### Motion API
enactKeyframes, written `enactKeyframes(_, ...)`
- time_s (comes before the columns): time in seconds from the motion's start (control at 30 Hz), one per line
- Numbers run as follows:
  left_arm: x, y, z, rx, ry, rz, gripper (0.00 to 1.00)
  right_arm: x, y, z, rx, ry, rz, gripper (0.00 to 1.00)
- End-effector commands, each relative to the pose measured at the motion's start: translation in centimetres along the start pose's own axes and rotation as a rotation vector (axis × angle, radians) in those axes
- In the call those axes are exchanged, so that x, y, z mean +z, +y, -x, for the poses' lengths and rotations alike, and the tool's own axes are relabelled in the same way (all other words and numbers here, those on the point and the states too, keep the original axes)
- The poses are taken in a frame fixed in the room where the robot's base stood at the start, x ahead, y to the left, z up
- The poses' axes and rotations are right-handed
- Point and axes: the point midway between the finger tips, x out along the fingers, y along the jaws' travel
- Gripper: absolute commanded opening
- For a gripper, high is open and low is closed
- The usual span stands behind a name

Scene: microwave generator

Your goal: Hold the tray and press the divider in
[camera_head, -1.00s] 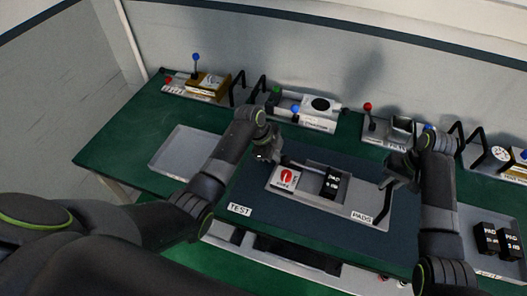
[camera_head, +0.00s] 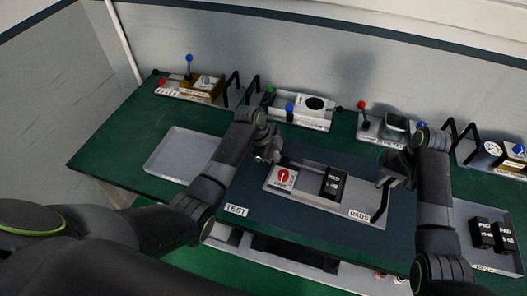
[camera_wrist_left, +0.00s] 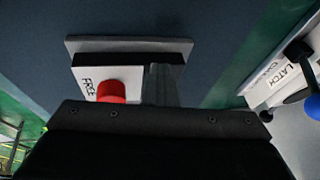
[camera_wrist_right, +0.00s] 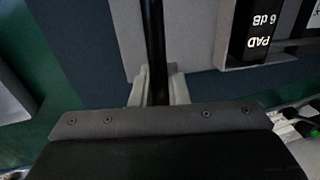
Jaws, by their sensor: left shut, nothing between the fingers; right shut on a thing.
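The grey tray (camera_head: 312,197) lies on the dark blue mat with a PADS label at its right end. It carries a white block with a red knob (camera_head: 284,176), marked FREE in the left wrist view (camera_wrist_left: 88,84), and a black pad block (camera_head: 333,183). I cannot tell which part is the divider. My left gripper (camera_head: 268,158) is shut and empty just behind the knob block; its fingers (camera_wrist_left: 161,84) are close beside the block, contact unclear. My right gripper (camera_head: 386,178) is shut on the black tray handle (camera_head: 383,203), an upright bar between its fingers in the right wrist view (camera_wrist_right: 156,60).
An empty grey tray (camera_head: 183,152) lies left. Stations with levers and black handles line the back, including a brass one (camera_head: 203,84) and a white one (camera_head: 313,107). A right-hand tray (camera_head: 506,262) holds two black pads. The mat's front left is clear.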

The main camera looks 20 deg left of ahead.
Motion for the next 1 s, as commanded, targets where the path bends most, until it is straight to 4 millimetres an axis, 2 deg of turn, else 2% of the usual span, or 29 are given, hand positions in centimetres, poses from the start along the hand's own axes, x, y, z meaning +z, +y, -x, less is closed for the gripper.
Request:
enactKeyframes(0.03,-1.2,0.5,-0.6,0.013,0.033,0.002,0.0,0.1,-1.1,-0.1,-0.024,-0.001,0.011,0.0)
enactKeyframes(0.53,-1.4,0.3,0.1,0.012,0.033,0.001,0.0,0.0,-1.5,-0.4,-0.024,0.001,0.01,0.0)
enactKeyframes(1.0,0.0,-0.5,3.4,0.007,0.027,-0.001,0.0,0.2,-1.2,-0.5,-0.018,-0.005,0.006,0.0)
